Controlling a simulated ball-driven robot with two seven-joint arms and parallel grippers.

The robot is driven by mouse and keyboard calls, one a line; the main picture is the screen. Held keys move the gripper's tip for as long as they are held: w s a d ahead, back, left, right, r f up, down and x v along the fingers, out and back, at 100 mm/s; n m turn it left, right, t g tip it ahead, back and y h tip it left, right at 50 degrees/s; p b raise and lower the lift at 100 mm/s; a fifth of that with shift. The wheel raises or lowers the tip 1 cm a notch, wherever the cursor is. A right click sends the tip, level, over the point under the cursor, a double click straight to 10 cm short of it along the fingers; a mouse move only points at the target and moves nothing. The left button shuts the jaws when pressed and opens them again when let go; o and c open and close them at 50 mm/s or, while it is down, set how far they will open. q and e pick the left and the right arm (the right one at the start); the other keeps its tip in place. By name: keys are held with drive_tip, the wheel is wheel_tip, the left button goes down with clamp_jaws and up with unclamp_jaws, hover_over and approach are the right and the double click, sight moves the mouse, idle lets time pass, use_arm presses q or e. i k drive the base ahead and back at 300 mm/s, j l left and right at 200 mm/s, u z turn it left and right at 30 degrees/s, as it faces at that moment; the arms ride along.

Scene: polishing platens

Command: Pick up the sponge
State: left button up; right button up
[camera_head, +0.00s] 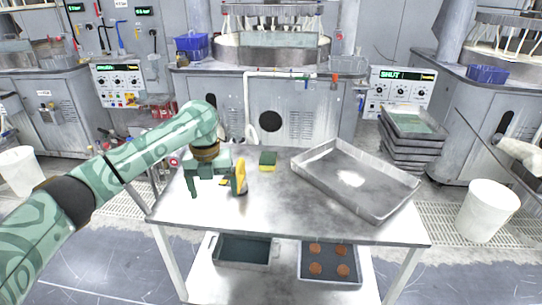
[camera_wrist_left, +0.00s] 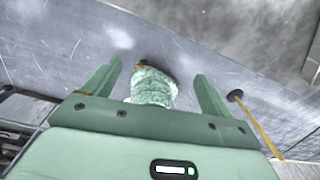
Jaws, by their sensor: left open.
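The sponge (camera_head: 268,161), a small block with a green top and a yellow lower part, lies on the steel table in the head view, right of and beyond my left gripper (camera_head: 216,188). The gripper is open over the table's left part and apart from the sponge. In the left wrist view, the open fingers (camera_wrist_left: 156,74) stand on either side of a crumpled pale-green thing (camera_wrist_left: 152,88); I cannot tell what it is or whether they touch it. I cannot make out the sponge there. My right gripper is not in view.
A large empty metal tray (camera_head: 350,178) fills the table's right part. A yellow upright thing (camera_head: 241,175) stands by my gripper's right finger. A dark knob (camera_wrist_left: 236,95) with a yellow rod shows in the wrist view. The front middle of the table (camera_head: 285,218) is clear.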

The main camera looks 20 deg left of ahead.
sight(268, 161)
drive_tip(key=i, duration=1.3)
